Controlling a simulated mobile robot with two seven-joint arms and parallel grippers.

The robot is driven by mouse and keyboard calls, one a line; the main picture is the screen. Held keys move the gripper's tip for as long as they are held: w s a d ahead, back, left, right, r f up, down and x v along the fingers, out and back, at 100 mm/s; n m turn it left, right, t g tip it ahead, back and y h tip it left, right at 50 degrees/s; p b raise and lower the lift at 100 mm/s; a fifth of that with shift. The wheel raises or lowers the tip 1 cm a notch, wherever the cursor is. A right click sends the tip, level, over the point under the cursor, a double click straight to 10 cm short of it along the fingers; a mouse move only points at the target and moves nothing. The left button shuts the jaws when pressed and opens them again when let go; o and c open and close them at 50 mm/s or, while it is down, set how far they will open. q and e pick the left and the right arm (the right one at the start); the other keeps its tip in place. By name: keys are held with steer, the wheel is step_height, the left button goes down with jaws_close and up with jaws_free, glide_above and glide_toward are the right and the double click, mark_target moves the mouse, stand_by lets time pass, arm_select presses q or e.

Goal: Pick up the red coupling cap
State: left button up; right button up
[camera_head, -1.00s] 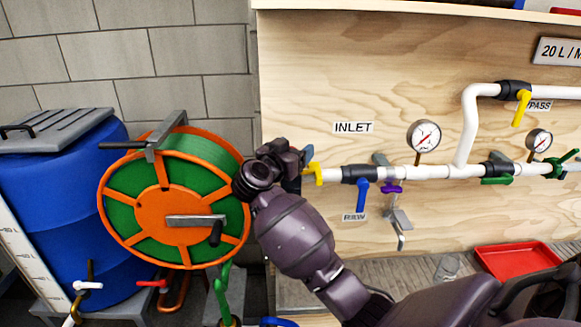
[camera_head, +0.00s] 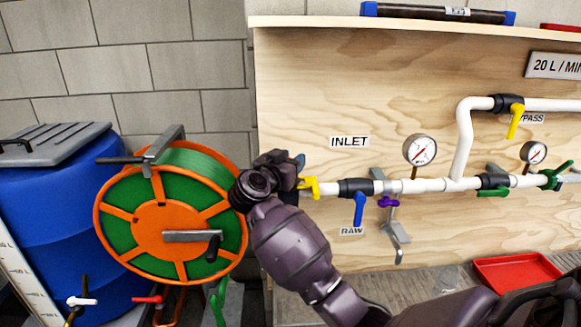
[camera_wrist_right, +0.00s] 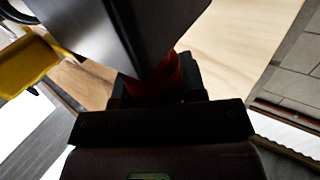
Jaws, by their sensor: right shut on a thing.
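The red coupling cap (camera_wrist_right: 165,82) shows in the right wrist view as a dark red piece between the finger pads, partly hidden by a large dark grey body in front of it. My right gripper (camera_wrist_right: 160,92) is shut on it. In the head view my right gripper (camera_head: 296,168) is at the left end of the white inlet pipe, beside a yellow lever (camera_head: 309,186). The cap is hidden there behind the gripper. I cannot tell whether the cap is still seated on the pipe end. My left gripper is not in view.
The orange and green hose reel (camera_head: 165,230) stands just left of my right wrist, with the blue barrel (camera_head: 50,220) beyond it. The plywood panel (camera_head: 320,90) carries white pipe (camera_head: 420,185), gauges and coloured valve levers. A red tray (camera_head: 515,272) lies lower right.

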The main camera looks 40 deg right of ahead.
step_height(320, 180, up, 19)
steer(key=p, duration=0.3)
steer(key=a+r+n+t+y, duration=0.4)
steer(key=a+n+t+y, duration=0.15)
steer(key=a, duration=0.25)
steer(key=s+a+f+n+t+y, duration=0.1)
steer(key=a+f+n+t+y, duration=0.35)
steer(key=a+f+y, duration=0.45)
steer(key=s+f+n, duration=0.1)
steer(key=s+f, duration=0.3)
steer(key=f, duration=0.4)
steer(key=s+a+f+n+y, duration=0.1)
steer(key=s+f, duration=0.3)
steer(key=f, duration=0.5)
steer(key=s+f+n+y, duration=0.1)
steer(key=s+f, duration=0.3)
steer(key=f, duration=0.4)
steer(key=shift+s+a+f, duration=0.25)
steer(key=shift+f, duration=0.05)
